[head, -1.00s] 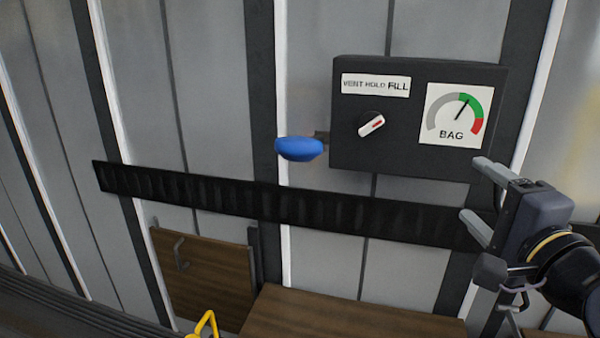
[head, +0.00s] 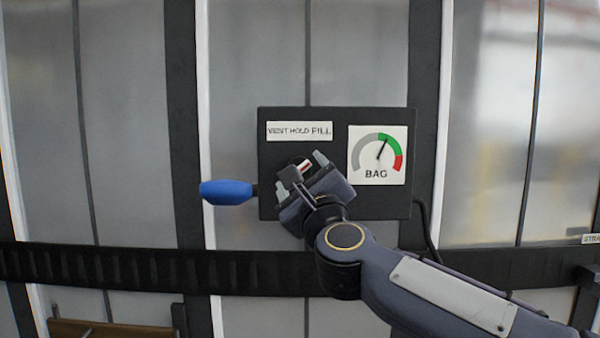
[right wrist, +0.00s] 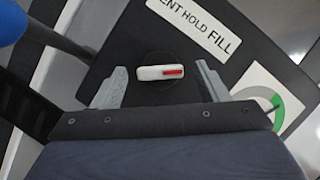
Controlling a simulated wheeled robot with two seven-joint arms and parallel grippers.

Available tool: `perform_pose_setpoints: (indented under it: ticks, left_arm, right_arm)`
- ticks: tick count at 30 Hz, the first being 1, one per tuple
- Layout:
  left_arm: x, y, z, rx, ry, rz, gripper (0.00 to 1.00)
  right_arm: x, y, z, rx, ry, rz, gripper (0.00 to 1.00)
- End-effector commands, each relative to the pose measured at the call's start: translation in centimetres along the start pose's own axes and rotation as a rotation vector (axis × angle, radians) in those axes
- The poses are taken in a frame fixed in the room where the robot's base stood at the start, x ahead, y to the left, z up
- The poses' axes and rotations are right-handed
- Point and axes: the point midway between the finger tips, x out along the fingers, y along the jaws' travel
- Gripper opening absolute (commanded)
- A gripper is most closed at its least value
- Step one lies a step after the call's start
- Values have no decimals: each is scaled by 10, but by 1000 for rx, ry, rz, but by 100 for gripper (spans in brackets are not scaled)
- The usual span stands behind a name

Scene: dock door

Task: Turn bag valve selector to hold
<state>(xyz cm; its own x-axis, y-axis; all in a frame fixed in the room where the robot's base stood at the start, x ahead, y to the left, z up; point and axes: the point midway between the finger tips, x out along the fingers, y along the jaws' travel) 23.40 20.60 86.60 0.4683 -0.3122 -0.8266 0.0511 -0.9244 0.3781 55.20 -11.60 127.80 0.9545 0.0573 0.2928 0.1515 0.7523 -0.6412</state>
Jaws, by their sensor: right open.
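The bag valve selector (right wrist: 160,72) is a white knob with a red mark on a black round base. It sits on the black panel (head: 275,208), below the label reading VENT HOLD FILL (head: 299,131). In the head view its red mark points to the upper right, towards FILL. My right gripper (head: 302,172) is open in front of the panel. In the right wrist view its two fingers (right wrist: 158,84) stand on either side of the knob, with a gap on each side. It covers part of the knob in the head view. My left gripper is not in view.
A BAG gauge (head: 377,155) is on the panel's right, its needle in the green. A blue handle (head: 226,192) sticks out at the panel's left. A black ribbed rail (head: 130,268) runs along the wall below.

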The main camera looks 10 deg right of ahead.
Motion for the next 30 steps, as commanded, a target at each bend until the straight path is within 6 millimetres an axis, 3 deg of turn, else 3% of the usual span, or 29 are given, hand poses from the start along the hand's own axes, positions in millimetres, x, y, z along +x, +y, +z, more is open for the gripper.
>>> perform_pose_setpoints:
  ticks: [11,21,30]
  left_arm:
    - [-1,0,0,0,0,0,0]
    - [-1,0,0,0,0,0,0]
    - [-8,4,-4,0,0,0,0]
  right_arm:
    - [7,0,0,-2,0,0,66]
    - [7,0,0,-2,0,0,23]
    - [7,-2,2,-41,0,16,23]
